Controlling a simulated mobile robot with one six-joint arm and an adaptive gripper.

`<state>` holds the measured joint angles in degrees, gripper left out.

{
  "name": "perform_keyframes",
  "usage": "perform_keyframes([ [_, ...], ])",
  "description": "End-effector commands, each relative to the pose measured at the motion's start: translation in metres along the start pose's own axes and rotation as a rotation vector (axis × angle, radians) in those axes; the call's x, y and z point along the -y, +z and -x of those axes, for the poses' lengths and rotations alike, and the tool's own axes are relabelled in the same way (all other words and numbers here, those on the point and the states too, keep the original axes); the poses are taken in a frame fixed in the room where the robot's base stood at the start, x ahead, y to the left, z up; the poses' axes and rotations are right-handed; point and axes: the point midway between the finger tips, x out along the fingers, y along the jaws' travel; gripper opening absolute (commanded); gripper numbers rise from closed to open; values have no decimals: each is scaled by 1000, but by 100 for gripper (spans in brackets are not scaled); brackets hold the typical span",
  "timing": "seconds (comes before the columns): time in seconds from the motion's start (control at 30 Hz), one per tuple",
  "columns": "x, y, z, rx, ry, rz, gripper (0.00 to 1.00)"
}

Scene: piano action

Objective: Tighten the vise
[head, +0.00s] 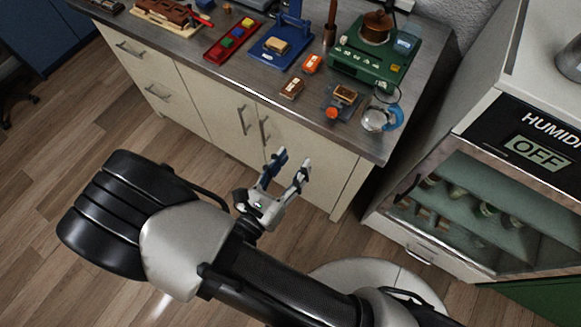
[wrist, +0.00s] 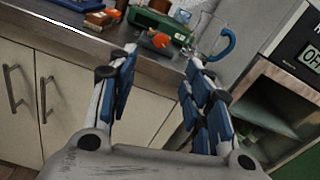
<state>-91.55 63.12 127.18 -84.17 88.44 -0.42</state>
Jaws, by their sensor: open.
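The vise (head: 345,94) appears to be the small blue-grey device with an orange-red knob (head: 332,113), near the front right of the counter. A brown block sits at its top. In the wrist view the orange-red knob (wrist: 161,40) shows beyond and between my fingertips; most of the vise body is hard to make out there. My gripper (head: 292,160) is open and empty, in front of the cabinet doors and below the counter top, apart from the vise. Its two fingers also show in the wrist view (wrist: 163,62).
A glass jug with a blue handle (head: 378,118) stands right of the vise. A small brown block (head: 292,88) and an orange box (head: 312,64) lie to its left. A green machine (head: 365,62) stands behind. A humidity cabinet (head: 480,190) reading OFF is at right.

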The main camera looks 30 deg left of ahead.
Motion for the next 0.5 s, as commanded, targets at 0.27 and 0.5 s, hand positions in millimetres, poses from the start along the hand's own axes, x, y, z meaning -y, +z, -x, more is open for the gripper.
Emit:
perform_keyframes([
  [0.27, -6, 17, -41, -27, -6, -147, 45],
  [0.5, -5, 39, -84, -34, -7, -302, 45],
])
